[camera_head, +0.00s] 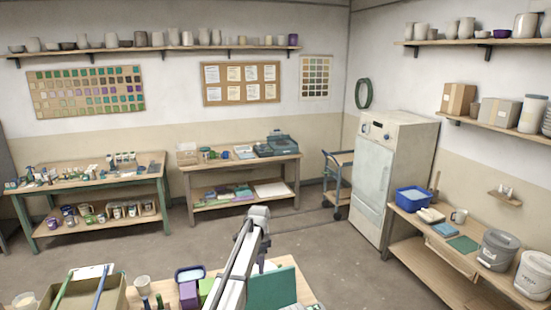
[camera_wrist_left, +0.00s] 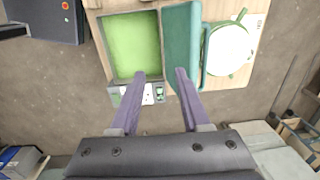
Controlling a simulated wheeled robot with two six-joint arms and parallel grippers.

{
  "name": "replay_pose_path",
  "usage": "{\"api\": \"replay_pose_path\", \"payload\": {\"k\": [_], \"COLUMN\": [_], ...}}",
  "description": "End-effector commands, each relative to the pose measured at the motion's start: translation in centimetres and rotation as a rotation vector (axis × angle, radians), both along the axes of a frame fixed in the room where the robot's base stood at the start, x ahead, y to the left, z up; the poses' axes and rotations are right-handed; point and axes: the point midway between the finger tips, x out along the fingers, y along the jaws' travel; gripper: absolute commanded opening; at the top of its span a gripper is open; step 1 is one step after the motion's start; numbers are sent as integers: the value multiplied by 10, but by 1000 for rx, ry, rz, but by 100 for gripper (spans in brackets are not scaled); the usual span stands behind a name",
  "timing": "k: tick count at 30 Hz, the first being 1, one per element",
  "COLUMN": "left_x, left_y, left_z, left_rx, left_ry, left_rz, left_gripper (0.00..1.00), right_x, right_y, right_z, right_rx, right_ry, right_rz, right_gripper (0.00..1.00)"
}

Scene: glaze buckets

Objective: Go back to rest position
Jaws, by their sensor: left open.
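My left gripper (camera_wrist_left: 160,73) shows in the left wrist view with its two purple fingers spread apart and nothing between them. Its fingertips are over the near edge of an open box with a bright green inside (camera_wrist_left: 132,45) and a raised teal lid (camera_wrist_left: 181,50). I cannot tell whether they touch it. In the head view my left arm rises from the bottom centre beside the teal lid (camera_head: 272,289); its fingers are not clear there. My right gripper is in neither view.
A round white container (camera_wrist_left: 230,48) is right of the lid. A right-hand bench carries grey buckets (camera_head: 497,250).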

Motion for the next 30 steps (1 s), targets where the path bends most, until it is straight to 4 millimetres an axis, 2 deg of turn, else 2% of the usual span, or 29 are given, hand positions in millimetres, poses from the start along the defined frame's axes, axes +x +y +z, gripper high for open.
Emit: {"api": "replay_pose_path", "payload": {"k": [11, 17, 23, 26, 30], "left_x": [-49, -94, -162, -215, -299], "left_y": [-7, -12, -16, -17, -14], "left_z": [-28, -53, -91, -121, -167], "left_rx": [2, 6, 15, 23, 37], "left_ry": [8, 14, 20, 24, 26], "left_rz": [92, 182, 321, 422, 600], "left_gripper": [47, 47, 47, 47, 47], "right_x": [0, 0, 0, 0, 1], "right_y": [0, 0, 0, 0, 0], "right_z": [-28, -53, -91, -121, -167], "right_rx": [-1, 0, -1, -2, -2], "right_ry": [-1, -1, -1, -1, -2], "right_rz": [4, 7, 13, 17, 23], "right_gripper": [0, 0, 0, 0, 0]}}
